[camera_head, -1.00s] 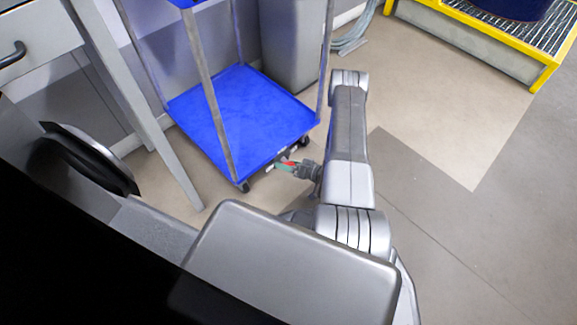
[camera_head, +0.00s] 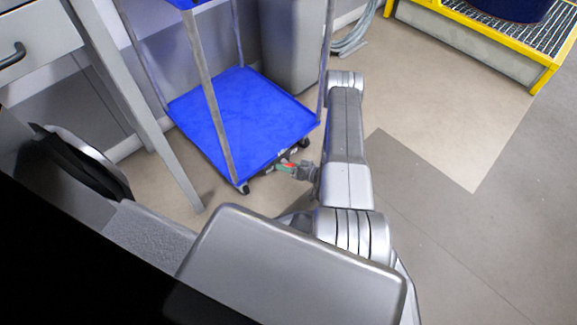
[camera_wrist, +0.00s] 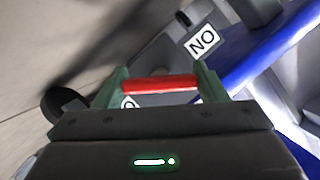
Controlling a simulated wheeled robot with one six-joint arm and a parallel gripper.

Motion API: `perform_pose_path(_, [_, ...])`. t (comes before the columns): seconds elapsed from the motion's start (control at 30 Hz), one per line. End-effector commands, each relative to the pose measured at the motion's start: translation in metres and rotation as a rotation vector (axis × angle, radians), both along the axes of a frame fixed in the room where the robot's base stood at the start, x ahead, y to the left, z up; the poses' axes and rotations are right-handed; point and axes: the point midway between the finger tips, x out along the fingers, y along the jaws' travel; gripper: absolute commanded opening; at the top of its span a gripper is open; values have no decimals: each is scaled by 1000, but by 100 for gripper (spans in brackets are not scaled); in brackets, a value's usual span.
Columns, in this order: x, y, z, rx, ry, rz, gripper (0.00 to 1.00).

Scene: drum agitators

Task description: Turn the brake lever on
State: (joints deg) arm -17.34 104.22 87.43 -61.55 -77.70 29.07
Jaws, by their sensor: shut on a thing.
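The brake lever is a red bar (camera_wrist: 160,84) seen in the wrist view, low on the blue cart. It lies across between the two green fingers of my gripper (camera_wrist: 160,88), which is shut on it. In the head view my gripper (camera_head: 287,167) is at the cart's lower front right corner, with a bit of red showing at its tip. A white label (camera_wrist: 202,41) reading "NO" in the picture, which fits an upside-down "ON", is beyond the lever to the right. A second label (camera_wrist: 129,102) is mostly hidden behind the left finger.
The cart's blue lower shelf (camera_head: 240,120) stands on small casters, with grey posts. A grey bin (camera_head: 295,45) is behind it. A grey drawer bench (camera_head: 35,45) is at left. A yellow-framed platform (camera_head: 490,40) with a dark blue drum is at upper right. The floor at right is clear.

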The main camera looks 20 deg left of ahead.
Motion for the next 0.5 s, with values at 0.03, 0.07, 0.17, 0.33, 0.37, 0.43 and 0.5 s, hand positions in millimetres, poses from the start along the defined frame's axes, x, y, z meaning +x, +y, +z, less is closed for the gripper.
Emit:
perform_pose_path(0.03, [-1, 0, 0, -8, -18, 1, 43])
perform_pose_path(0.07, [-1, 0, 0, -14, -32, 0, 43])
perform_pose_path(0.17, [-1, 0, 0, -39, -90, 1, 43])
perform_pose_path(0.33, [-1, 0, 0, -92, -216, 2, 43])
perform_pose_path(0.37, [-1, 0, 0, -101, -239, 2, 43])
perform_pose_path(0.43, [-1, 0, 0, -124, -293, 2, 43])
perform_pose_path(0.5, [-1, 0, 0, -145, -344, 2, 43])
